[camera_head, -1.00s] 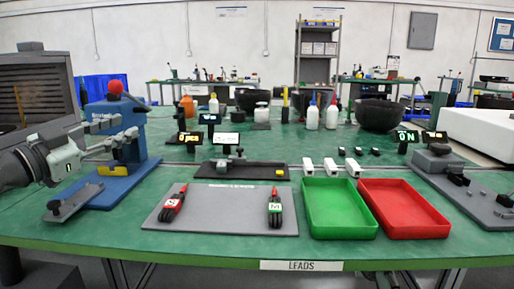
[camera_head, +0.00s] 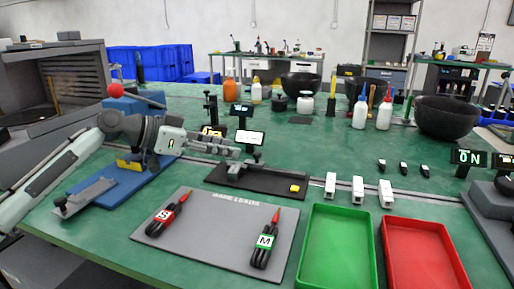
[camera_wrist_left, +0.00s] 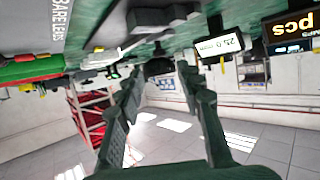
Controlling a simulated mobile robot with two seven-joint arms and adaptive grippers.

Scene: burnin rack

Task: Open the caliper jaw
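The caliper (camera_head: 244,171) is a dark grey tool lying on a black base plate (camera_head: 222,180) in the middle of the bench, with a small yellow block (camera_head: 295,188) on the plate's right part. A lit white readout (camera_head: 250,137) stands behind it. My left gripper (camera_head: 232,153) reaches in from the left, above and just behind the caliper's left part; contact cannot be told. In the left wrist view its two fingers (camera_wrist_left: 160,95) are spread with nothing between them, and the caliper (camera_wrist_left: 152,17) shows upside down at the top. My right gripper is not in view.
A blue press with a red knob (camera_head: 115,90) stands beside my left arm. A grey mat (camera_head: 215,228) with two cable bundles lies in front. A green tray (camera_head: 308,272) and a red tray (camera_head: 400,278) are at front right. White blocks (camera_head: 358,188) stand behind them.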

